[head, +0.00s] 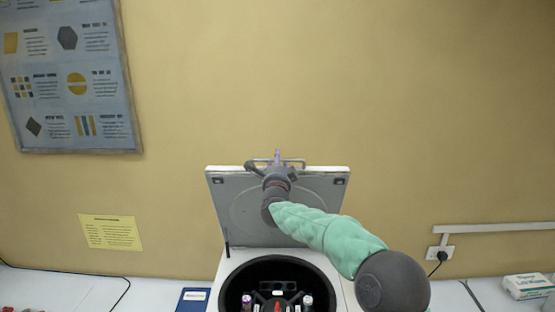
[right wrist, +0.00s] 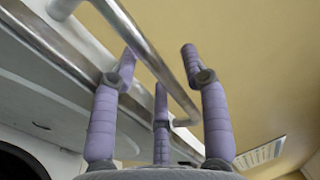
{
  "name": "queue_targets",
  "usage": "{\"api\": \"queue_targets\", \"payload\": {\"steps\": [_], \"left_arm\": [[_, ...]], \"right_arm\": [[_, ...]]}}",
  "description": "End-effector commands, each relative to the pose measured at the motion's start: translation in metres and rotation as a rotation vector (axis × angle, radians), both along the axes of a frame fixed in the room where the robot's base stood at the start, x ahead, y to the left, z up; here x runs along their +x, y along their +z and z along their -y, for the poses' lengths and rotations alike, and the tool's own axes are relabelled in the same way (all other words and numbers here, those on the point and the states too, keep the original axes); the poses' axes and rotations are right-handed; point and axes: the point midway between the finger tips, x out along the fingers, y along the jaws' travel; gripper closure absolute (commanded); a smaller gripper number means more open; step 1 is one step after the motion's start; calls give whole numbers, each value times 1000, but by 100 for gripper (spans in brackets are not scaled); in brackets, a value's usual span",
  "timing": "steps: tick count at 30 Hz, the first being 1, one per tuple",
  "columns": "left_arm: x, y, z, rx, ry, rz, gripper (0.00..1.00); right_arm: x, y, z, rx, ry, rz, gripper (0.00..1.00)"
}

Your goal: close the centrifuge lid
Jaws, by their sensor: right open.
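The centrifuge (head: 228,262) stands at the bottom middle of the head view, with its grey lid (head: 225,200) raised upright at the back. A metal bar handle (head: 297,161) is on the lid's top edge; it also crosses the right wrist view (right wrist: 150,52). My right gripper (head: 276,156) is at this handle, in front of the lid, and hides part of it. In the right wrist view its purple fingers (right wrist: 160,65) are spread, with the bar passing among them. Whether they touch the bar I cannot tell. My left gripper is out of view.
The dark bowl (head: 240,277) below the lid is open and holds tubes with coloured caps. A blue booklet (head: 192,298) lies on the white bench left of the centrifuge. A white box (head: 527,286) lies at the far right. A yellow wall is behind.

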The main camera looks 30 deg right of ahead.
Motion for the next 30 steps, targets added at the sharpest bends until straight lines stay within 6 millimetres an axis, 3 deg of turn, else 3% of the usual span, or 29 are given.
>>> {"api": "queue_targets", "payload": {"steps": [10,11,15,16,25,30], "left_arm": [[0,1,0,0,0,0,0],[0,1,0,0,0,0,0],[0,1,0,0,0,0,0],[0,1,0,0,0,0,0],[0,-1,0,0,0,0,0],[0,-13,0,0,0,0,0]], "right_arm": [[3,0,2,0,0,0,55],[3,0,2,0,0,0,57],[3,0,2,0,0,0,97],[3,0,2,0,0,0,100],[2,-1,2,-2,0,3,100],[1,-6,1,-8,0,13,100]]}}
